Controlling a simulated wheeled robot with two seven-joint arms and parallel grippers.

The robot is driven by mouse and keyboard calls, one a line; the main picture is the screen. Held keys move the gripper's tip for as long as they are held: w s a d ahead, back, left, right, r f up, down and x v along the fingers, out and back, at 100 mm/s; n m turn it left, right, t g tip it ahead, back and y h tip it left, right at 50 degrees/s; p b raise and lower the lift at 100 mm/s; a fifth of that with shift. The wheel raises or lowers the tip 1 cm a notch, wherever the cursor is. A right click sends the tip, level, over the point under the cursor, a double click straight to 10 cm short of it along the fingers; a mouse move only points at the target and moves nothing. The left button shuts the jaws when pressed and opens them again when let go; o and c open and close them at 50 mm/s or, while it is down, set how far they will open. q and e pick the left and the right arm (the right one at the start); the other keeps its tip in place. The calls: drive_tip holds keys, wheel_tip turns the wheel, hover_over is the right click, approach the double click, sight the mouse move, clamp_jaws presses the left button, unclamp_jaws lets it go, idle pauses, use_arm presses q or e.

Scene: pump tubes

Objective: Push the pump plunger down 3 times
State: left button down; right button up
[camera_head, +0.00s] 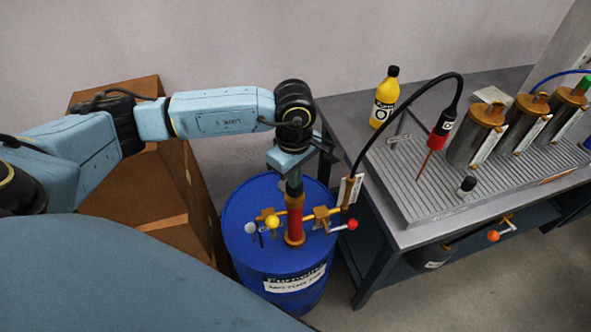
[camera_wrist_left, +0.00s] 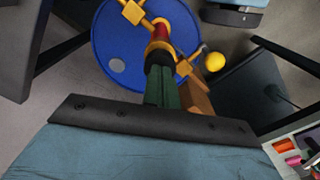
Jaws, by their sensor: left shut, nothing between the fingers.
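The pump stands upright on top of a blue drum (camera_head: 240,235), with a red body (camera_head: 295,226) and brass fittings. In the left wrist view the drum (camera_wrist_left: 110,50) and the red pump part (camera_wrist_left: 161,32) show beyond my fingers. My left gripper (camera_head: 294,188) points straight down directly over the pump, its fingers shut together and holding nothing. In the left wrist view my gripper's green fingers (camera_wrist_left: 160,90) line up with the pump top. The fingertips hide the plunger's top, so I cannot tell whether they touch it. My right gripper is not in view.
A yellow ball knob (camera_head: 272,222) and a red-ended lever (camera_head: 351,225) stick out beside the pump. A black hose (camera_head: 385,120) arches from the drum to a red-handled nozzle (camera_head: 440,128) over the grey bench (camera_head: 420,215). A yellow bottle (camera_head: 385,98) and several metal cans (camera_head: 475,140) stand there. Cardboard boxes (camera_head: 165,195) stand left.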

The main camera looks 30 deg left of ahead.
use_arm(q)
drive_tip(key=shift+r+p, duration=0.65)
drive_tip(key=shift+r, duration=0.4)
drive_tip(key=shift+r+p, duration=0.5)
drive_tip(key=shift+r, duration=0.4)
drive_tip(key=shift+r+p, duration=0.45)
drive_tip(key=shift+r, duration=0.9)
